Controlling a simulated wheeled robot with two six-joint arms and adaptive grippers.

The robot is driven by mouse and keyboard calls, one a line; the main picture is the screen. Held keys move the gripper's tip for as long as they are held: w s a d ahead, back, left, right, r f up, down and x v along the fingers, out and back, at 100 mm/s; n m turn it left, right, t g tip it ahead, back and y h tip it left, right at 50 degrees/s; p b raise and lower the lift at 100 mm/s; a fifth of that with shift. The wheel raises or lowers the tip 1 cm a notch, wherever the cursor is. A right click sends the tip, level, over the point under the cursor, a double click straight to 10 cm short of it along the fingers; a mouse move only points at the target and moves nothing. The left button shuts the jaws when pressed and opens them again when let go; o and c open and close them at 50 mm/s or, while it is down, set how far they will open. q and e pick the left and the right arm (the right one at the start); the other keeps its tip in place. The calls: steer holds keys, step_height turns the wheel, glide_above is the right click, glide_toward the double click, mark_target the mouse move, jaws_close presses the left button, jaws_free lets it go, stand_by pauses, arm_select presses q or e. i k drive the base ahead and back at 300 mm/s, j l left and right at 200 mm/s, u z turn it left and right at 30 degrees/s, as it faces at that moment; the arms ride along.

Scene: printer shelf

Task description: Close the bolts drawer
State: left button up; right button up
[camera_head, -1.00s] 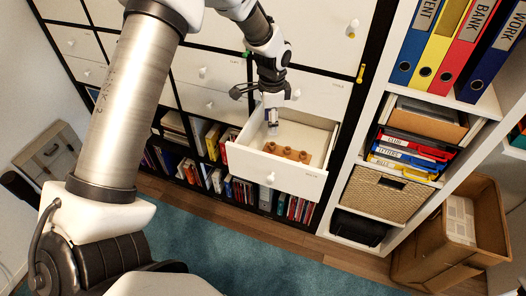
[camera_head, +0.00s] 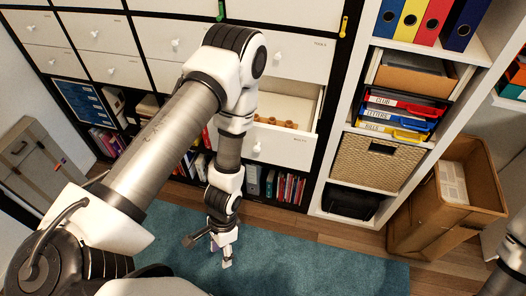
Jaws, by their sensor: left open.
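The bolts drawer (camera_head: 287,148) is a white drawer with a pale round knob, and it is pulled out from the shelf unit. Several orange-brown pieces lie inside it. My left arm passes in front of its left part and hides that part. My left gripper (camera_head: 226,263) points down over the blue carpet, lower in the picture than the drawer and apart from it. It is open and empty. My right gripper is not in view.
Closed white drawers (camera_head: 298,44) surround the open one, with books (camera_head: 290,188) on the shelf below. A white shelf with binders and a wicker basket (camera_head: 377,163) stands to the right, then a cardboard box (camera_head: 478,200). The blue carpet (camera_head: 300,250) in front is clear.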

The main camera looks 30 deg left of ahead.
mark_target(284, 100)
steer(key=i+u, duration=0.15)
steer(key=u, duration=0.25)
steer(key=i+l+u, duration=0.1)
steer(key=u, duration=0.25)
steer(key=i+l+u, duration=0.1)
steer(key=i+u, duration=0.15)
steer(key=u, duration=0.15)
